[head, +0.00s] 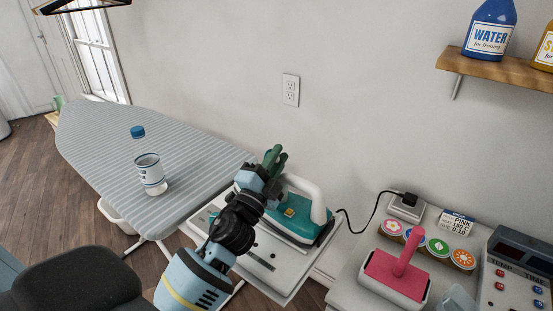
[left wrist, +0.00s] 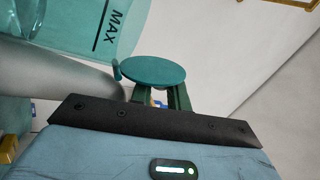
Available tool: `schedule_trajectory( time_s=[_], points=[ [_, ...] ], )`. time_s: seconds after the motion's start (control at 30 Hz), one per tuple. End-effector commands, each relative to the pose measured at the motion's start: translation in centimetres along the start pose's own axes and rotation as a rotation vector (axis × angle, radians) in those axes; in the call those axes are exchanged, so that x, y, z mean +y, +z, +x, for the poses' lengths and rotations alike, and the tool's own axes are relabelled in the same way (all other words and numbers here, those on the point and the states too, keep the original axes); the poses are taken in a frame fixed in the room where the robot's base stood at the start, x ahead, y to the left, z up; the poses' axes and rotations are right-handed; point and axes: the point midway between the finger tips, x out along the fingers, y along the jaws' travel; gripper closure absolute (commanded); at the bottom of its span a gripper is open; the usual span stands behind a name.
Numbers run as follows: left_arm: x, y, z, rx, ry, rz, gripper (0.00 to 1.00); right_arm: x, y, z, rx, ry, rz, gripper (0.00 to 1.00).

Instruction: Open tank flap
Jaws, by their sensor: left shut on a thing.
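The teal iron (head: 297,215) with a white handle sits on a white rest plate (head: 262,258) at the near end of the ironing board. My left gripper (head: 273,158) is over the iron's left end, and its dark green fingers are together. The left wrist view shows the round teal tank flap (left wrist: 153,70) at the fingertips (left wrist: 163,97), with the fingers shut on it. The flap's edge is beside the clear tank (left wrist: 85,30) marked MAX. The gripper hides the flap in the head view. I cannot tell how far the flap is raised. My right gripper is out of view.
A pink-handled tool (head: 398,265), several round coloured labels and a control panel (head: 515,275) are on the right counter. A shelf (head: 500,70) holds a blue WATER bottle (head: 490,30).

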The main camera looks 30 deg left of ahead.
Motion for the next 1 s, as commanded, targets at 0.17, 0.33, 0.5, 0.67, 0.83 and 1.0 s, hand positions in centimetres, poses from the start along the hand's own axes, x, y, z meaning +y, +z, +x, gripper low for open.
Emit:
schedule_trajectory(
  time_s=[0.17, 0.33, 0.5, 0.67, 0.83, 1.0],
  points=[
    [0.00, 0.01, 0.00, 0.000, 0.000, 0.000, 1.00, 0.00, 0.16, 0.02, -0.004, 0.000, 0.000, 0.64],
    [0.00, 0.00, 0.00, 0.000, 0.000, -0.001, 0.74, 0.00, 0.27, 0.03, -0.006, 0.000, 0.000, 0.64],
    [0.05, 0.00, -0.01, 0.000, 0.001, -0.001, 0.65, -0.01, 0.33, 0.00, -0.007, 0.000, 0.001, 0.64],
    [0.12, 0.00, -0.03, 0.000, 0.002, -0.002, 0.65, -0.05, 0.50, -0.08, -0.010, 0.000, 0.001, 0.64],
    [0.13, 0.03, -0.03, -0.004, 0.003, -0.011, 0.65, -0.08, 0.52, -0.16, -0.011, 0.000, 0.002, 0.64],
    [-0.15, 0.40, 0.09, -0.042, 0.002, -0.102, 0.65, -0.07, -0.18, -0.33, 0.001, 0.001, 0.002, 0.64]
  ],
)
